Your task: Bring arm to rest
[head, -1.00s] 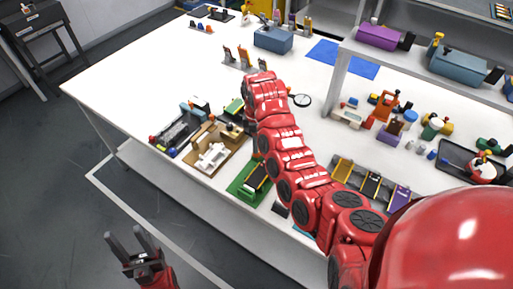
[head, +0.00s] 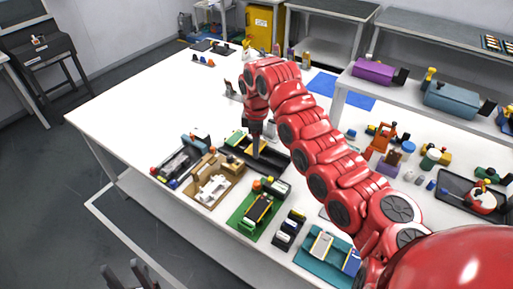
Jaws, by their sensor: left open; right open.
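My red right arm (head: 318,165) reaches in from the lower right and arches over the white table. My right gripper (head: 256,150) hangs down from its far end, fingers pointing at the table, above a dark tray (head: 240,141) with a green item. It looks empty; its fingers are small and partly dark against the tray, so their contact with it cannot be told. My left gripper (head: 125,272) is at the bottom left edge, off the table and over the floor side. Its two dark fingers are apart and empty, and its arm is cut off by the frame.
A brown tray (head: 228,190), a green mat (head: 238,212), a dark rack (head: 289,231) and a teal tray (head: 315,262) line the table's near edge. A shelf (head: 440,75) with purple and blue boxes stands right.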

